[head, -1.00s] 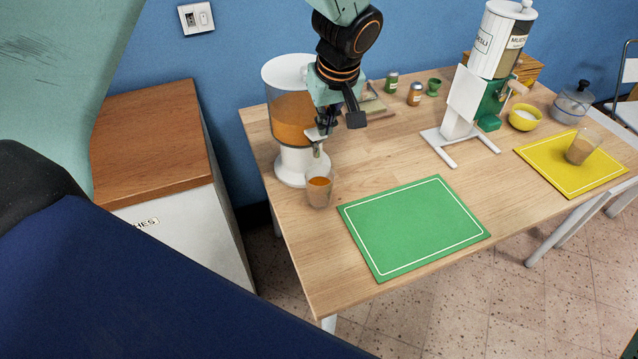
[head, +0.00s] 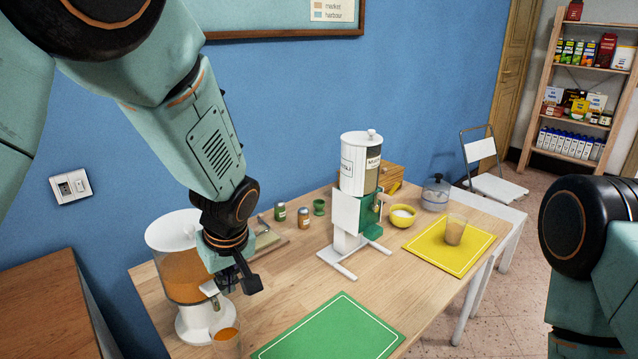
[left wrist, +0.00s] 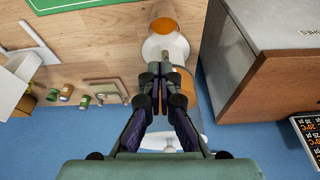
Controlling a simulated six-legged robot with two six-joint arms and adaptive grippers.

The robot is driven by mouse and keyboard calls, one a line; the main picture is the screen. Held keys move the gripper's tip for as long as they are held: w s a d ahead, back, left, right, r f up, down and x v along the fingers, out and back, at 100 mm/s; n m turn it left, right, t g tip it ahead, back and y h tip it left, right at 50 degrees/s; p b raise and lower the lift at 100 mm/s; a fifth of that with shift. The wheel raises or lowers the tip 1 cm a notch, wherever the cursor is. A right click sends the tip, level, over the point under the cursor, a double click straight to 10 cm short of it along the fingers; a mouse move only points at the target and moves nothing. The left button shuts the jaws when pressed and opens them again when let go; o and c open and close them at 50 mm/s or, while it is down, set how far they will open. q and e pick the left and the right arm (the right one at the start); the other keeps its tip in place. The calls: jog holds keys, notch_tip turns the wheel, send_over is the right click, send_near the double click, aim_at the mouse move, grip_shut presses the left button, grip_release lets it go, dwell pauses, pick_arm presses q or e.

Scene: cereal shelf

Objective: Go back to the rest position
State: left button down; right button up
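My left gripper (head: 226,280) is in front of the juice dispenser (head: 182,275), close to its tap. In the left wrist view its two fingers (left wrist: 161,85) lie together and I see nothing held between them. The dispenser has a white lid and base and an orange-filled tank partly covered by the gripper. A glass of orange drink (head: 227,343) stands beside its base, cut by the lower edge. My right arm shows at the right edge of the head view; its gripper is out of sight.
The wooden table (head: 290,290) carries a green mat (head: 330,330), a muesli dispenser (head: 356,190), small jars, a yellow bowl (head: 402,216) and a yellow mat (head: 450,245) with a filled glass (head: 455,230). A pot (head: 436,195), chair and stocked shelf (head: 580,90) stand beyond. A wood-topped cabinet (head: 40,310) is at left.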

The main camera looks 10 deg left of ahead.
pick_arm(q)
jog(key=s+f+m+t+h+b, duration=0.1)
jog(key=s+f+m+b, duration=0.2)
jog(key=f, duration=0.4)
jog(key=s+f+m+t+h, duration=0.1)
jog(key=s+f+m+h, duration=0.1)
jog(key=s+f+m, duration=0.45)
jog(key=s+f+g+b, duration=0.2)
jog(key=s+f+b, duration=0.1)
jog(key=s+f, duration=0.6)
jog(key=s+a+f+n+g+b, duration=0.1)
jog(key=s+f+g+b, duration=0.1)
jog(key=s+f, duration=0.8)
jog(key=s+b, duration=0.1)
jog(key=s, duration=0.3)
jog(key=shift+s+a+g+b, duration=0.15)
jog(key=shift+s+g+b, duration=0.05)
jog(key=shift+g+b, duration=0.1)
